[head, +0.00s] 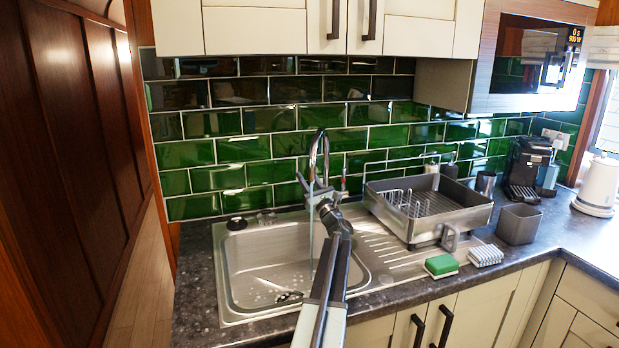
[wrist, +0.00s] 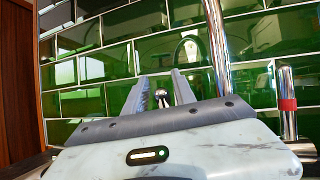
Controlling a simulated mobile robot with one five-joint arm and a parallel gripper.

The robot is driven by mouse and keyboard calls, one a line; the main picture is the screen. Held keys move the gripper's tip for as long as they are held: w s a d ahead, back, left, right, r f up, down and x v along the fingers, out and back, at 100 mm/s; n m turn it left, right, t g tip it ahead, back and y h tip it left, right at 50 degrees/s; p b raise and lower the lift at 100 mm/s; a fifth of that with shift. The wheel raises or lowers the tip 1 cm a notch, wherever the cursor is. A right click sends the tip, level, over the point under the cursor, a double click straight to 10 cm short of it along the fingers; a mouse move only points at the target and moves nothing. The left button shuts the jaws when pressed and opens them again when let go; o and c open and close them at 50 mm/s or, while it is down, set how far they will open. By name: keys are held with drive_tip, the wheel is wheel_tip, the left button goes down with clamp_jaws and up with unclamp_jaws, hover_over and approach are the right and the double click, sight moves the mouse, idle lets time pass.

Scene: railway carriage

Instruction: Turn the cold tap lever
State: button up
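The chrome tap (head: 320,142) stands behind the sink (head: 226,268), with a thin stream falling from its spout in the head view. Its shiny column (wrist: 216,50) rises right of my gripper in the wrist view. A lever with a red band (wrist: 287,104) stands further right. A small shiny knob (wrist: 162,98), apparently the end of the cold tap lever, shows between my fingers; the rest of it is hidden. My gripper (head: 313,188) is at the tap's base. In the wrist view my gripper (wrist: 164,82) has its fingers apart, on either side of the knob.
A dish rack (head: 428,205) stands on the drainer right of the tap. Green tiles (head: 245,177) close off the back. Wall cupboards hang above.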

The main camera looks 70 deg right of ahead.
drive_tip(key=shift+s, duration=0.1)
drive_tip(key=shift+f, duration=0.1)
drive_tip(key=s+a, duration=0.8)
drive_tip(key=s, duration=0.1)
drive_tip(key=shift+s+a+f+b, duration=0.2)
drive_tip(key=shift+s+a+b, duration=0.1)
drive_tip(key=shift+s, duration=0.1)
